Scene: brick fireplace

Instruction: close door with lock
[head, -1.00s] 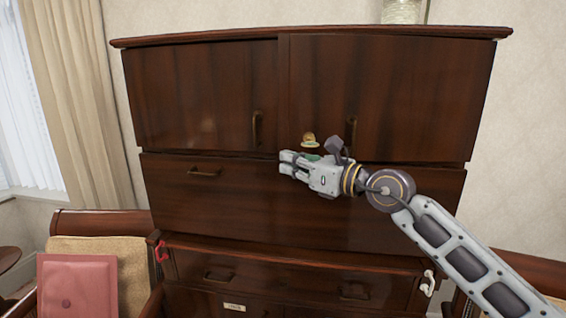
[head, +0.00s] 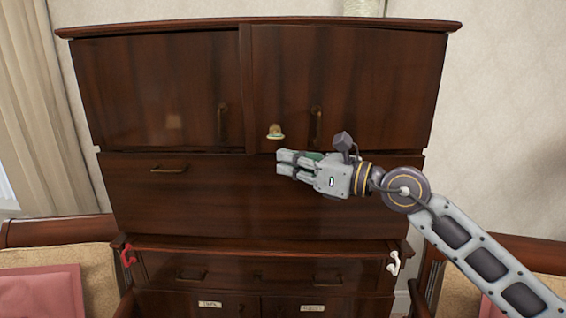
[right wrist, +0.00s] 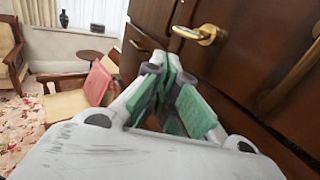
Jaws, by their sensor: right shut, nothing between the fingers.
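The dark wooden cabinet has a left upper door (head: 150,90) and a right upper door (head: 370,85), each with a vertical handle. Both look shut or nearly so; a small gap at the seam cannot be judged. A brass key in the lock (head: 275,132) sits at the lower left corner of the right door. It also shows in the right wrist view (right wrist: 200,33), ahead of and above the fingers. My right gripper (head: 280,163) is shut and empty, just below the key and in front of the drawer below, apart from the key. My left gripper is out of view.
A wide drawer (head: 200,200) lies below the doors, with a lower drawer row beneath. A red hook (head: 128,256) and a white hook (head: 394,263) are at the sides. Chairs stand left and right; a pink cushion (head: 40,292) is at lower left.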

